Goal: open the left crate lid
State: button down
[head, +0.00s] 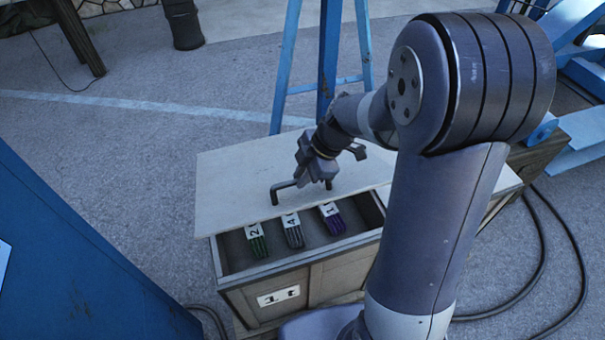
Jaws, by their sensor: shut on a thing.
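The left crate lid (235,180) is a pale flat panel with a dark bar handle (283,192). It lies slid back, overhanging the crate (340,275) on the left. The front of the crate is uncovered. My gripper (318,182) is shut on the lid's handle, near its right part. Inside the crate lie three labelled cable bundles: a green one marked 2 (257,244), a grey one marked 4 (293,234) and a purple one marked 1 (332,220). My arm hides the crate's right part.
Another pale top (503,183) shows right of my arm. A blue ladder-like frame (328,65) stands behind the lid. A large blue panel (80,260) is at the left. Black cables (545,240) lie on the right. Open paved ground lies left of the lid.

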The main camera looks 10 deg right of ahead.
dwell(0.4)
jog(key=w+a+r+p, duration=0.2)
jog(key=w+r+p, duration=0.2)
jog(key=w+r, duration=0.6)
jog(key=w+a+r+p, duration=0.3)
jog(key=w+r, duration=0.7)
jog(key=w, duration=0.7)
jog(key=shift+a+r+p, duration=0.15)
jog(key=shift+a+p, duration=0.05)
jog(key=shift+p, duration=1.1)
